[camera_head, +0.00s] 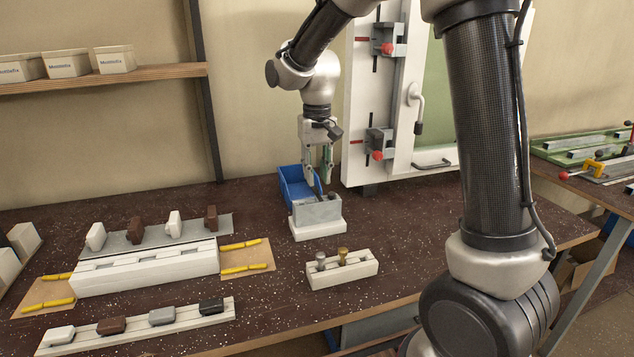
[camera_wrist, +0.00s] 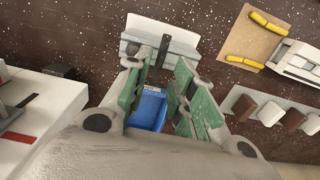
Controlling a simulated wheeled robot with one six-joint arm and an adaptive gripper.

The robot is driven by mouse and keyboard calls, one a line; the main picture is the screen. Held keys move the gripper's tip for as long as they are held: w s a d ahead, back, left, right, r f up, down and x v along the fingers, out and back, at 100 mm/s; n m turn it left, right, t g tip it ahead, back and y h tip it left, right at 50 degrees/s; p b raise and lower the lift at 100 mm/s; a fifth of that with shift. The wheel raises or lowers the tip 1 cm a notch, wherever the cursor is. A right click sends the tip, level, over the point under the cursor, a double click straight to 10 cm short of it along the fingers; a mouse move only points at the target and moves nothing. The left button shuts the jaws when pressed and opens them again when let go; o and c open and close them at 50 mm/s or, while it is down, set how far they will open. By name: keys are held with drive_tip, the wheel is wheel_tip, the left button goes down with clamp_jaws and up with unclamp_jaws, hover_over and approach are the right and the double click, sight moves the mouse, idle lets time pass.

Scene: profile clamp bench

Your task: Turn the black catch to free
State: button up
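A black catch-like block (camera_head: 211,305) sits at the right end of the long white front rail, lying along it like its neighbours. It is outside the wrist view. A dark narrow strip (camera_wrist: 163,50) crosses the grey-and-white block ahead of my fingers in the wrist view; I cannot tell whether it is a catch or a slot. My gripper (camera_head: 319,172) points down near the blue bin (camera_head: 292,184), behind the grey block (camera_head: 317,211). In the wrist view its green-padded fingers (camera_wrist: 160,98) are apart, with nothing held between them.
The front rail (camera_head: 140,325) also bears white, brown and grey blocks. A rear plate (camera_head: 150,237) carries several upright white and brown pieces. A small white holder (camera_head: 343,273) stands front centre. The white frame with red-knobbed clamps (camera_head: 379,140) rises right of my gripper.

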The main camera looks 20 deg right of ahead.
wheel_tip(320, 180, up, 9)
drive_tip(key=shift+f, duration=0.1)
idle(0.5)
drive_tip(key=s+d+t, duration=0.2)
drive_tip(key=s+d, duration=0.5)
drive_tip(key=s, duration=0.6)
drive_tip(key=s+d+t, duration=0.2)
drive_tip(key=s+d, duration=0.5)
drive_tip(key=s, duration=0.6)
